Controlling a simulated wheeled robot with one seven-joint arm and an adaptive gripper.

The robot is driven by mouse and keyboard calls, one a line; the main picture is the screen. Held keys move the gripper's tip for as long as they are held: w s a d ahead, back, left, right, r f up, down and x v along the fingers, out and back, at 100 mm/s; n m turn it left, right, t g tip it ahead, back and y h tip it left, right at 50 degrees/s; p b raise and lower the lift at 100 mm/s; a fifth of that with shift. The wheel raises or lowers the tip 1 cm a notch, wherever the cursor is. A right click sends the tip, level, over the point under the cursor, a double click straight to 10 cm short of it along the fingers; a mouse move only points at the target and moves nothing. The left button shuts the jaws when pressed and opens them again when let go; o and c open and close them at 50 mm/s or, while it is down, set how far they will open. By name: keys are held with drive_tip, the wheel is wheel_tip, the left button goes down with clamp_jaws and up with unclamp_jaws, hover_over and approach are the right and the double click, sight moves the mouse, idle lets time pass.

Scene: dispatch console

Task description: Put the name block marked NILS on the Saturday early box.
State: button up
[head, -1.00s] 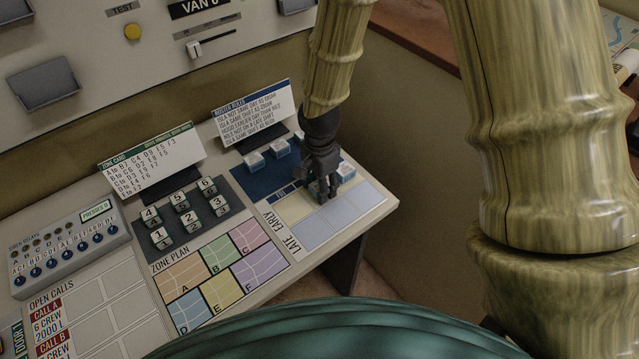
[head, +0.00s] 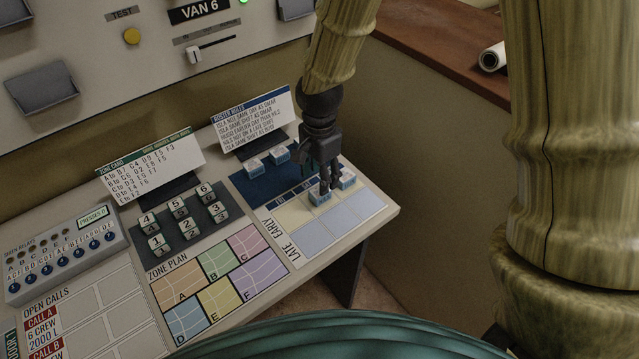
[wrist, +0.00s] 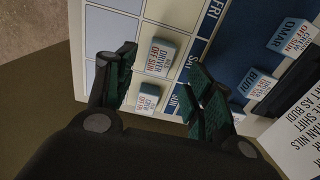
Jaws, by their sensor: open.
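My gripper (head: 328,188) is open just above a white and blue name block (head: 320,198) on the Saturday early box. In the wrist view this block (wrist: 160,57) sits between the spread fingertips (wrist: 162,68), with a gap at each side. Its face reads DRIVER, OFF SUN; its name line is too small to read surely, possibly NILS. It lies flat in the early row, beside the Saturday heading. The Saturday early box (wrist: 147,37) shows around it.
Another block (wrist: 148,97) sits on the Sunday early box. The OMAR block (wrist: 288,38) and BUDI block (wrist: 257,84) rest on the navy area near the roster rules card (head: 253,122). The late row (head: 340,220) is empty.

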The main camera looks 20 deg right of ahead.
drive_tip(key=shift+r+b, duration=0.45)
drive_tip(key=shift+r, duration=2.5)
